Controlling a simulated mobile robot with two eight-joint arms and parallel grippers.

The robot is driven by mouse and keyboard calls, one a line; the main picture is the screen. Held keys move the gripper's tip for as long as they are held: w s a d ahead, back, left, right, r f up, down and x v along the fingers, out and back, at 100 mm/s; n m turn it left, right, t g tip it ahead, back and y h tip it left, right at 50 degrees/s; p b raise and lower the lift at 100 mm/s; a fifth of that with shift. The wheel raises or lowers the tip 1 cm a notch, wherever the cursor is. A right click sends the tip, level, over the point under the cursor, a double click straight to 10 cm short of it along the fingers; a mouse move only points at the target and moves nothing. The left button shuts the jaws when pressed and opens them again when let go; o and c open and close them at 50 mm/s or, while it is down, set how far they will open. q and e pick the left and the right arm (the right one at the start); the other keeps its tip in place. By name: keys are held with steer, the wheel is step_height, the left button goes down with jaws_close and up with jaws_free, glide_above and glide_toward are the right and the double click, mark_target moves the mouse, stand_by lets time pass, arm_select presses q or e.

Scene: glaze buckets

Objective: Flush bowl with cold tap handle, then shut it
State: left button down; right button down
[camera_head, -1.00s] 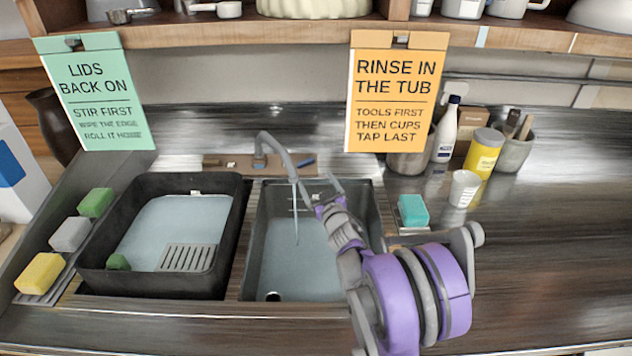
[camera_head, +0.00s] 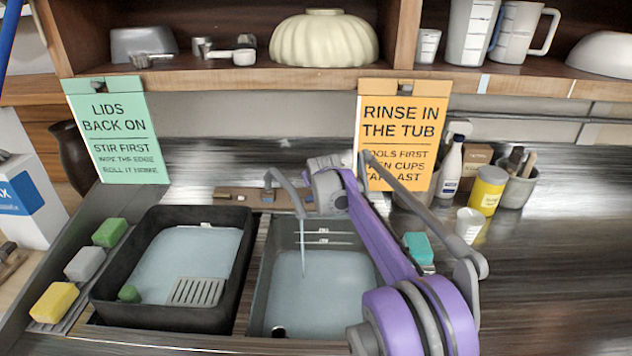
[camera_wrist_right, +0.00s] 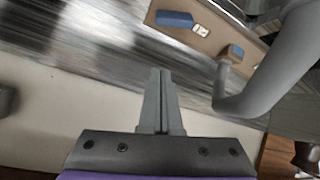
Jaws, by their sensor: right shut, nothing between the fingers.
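The tap (camera_head: 283,188) has a grey curved spout on a brown base. A thin stream of water (camera_head: 302,235) runs from it into the right basin (camera_head: 257,290), which holds pale water. The blue cold tap handle (camera_wrist_right: 175,19) shows on the brown base in the right wrist view, and partly in the head view (camera_head: 308,199). My right gripper (camera_wrist_right: 160,72) is shut and empty, apart from the handle and pointing toward the base's side. In the head view my right arm hides its fingertips. My left gripper is out of view.
A black tub (camera_head: 100,292) with a grey grate stands left of the basin. Sponges (camera_head: 54,302) line the far left. A teal sponge (camera_head: 418,248), white cup (camera_head: 468,224) and yellow canister (camera_head: 487,190) stand right. The orange sign (camera_head: 400,115) hangs behind my arm.

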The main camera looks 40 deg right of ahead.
steer(key=x, duration=0.9)
steer(key=shift+p, duration=0.3)
steer(key=s, duration=0.1)
steer(key=s+f, duration=0.1)
steer(key=shift+s+a+f, duration=0.3)
steer(key=shift+s, duration=0.1)
steer(key=shift+s+a+f, duration=0.1)
steer(key=shift+s+f, duration=0.1)
steer(key=shift+s, duration=0.15)
steer(key=shift+f, duration=0.1)
steer(key=shift+s+a+f+b, duration=0.1)
steer(key=shift+s+f+b, duration=0.2)
steer(key=shift+s+f, duration=0.2)
